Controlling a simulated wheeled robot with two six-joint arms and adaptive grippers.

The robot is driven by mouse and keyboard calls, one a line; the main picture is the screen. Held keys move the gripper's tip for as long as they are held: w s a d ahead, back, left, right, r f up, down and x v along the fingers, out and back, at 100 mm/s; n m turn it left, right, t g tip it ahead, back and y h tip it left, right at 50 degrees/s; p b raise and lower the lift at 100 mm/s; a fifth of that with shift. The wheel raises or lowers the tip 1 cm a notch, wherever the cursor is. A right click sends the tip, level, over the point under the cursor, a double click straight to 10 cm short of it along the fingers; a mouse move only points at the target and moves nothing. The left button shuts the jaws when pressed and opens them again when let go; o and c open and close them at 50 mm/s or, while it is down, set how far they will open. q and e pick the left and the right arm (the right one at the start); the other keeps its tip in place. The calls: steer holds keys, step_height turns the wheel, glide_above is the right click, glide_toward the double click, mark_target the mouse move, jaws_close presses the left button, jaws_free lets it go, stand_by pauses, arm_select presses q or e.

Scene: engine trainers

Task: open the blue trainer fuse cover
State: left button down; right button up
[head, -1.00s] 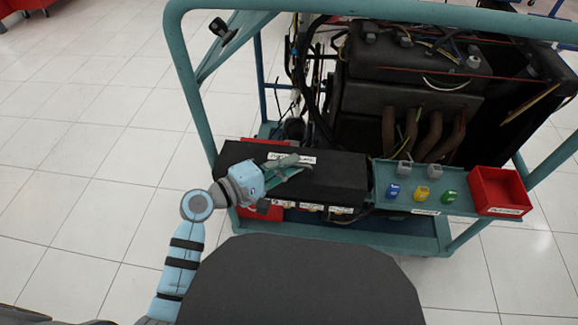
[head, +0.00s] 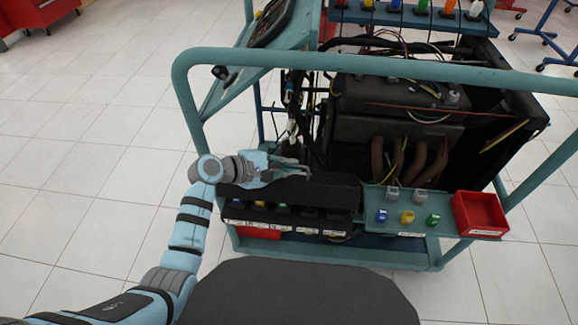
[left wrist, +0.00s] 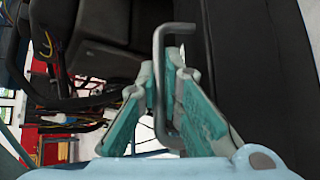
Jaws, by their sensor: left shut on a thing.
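The blue trainer's fuse cover (head: 325,192) is a black lid on the fuse box at the front of the teal cart. It is tilted up, and its front edge stands above a row of fuse sockets (head: 285,209). My left gripper (head: 292,169) is at the lid's upper left part. In the left wrist view the teal fingers (left wrist: 164,78) are shut on the bent grey metal handle (left wrist: 159,45), and the black lid (left wrist: 252,65) fills the right side. My right gripper is in no view.
A teal shelf with grey, blue, yellow and green fuses (head: 407,217) stands right of the box, beside a red bin (head: 480,214). The cart's teal rail (head: 380,66) crosses above. The engine (head: 395,120) is behind. Tiled floor is free at left.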

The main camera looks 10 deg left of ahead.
arm_select(q)
steer(key=c, duration=2)
jaws_free()
steer(key=shift+a, duration=0.1)
steer(key=v, duration=1.2)
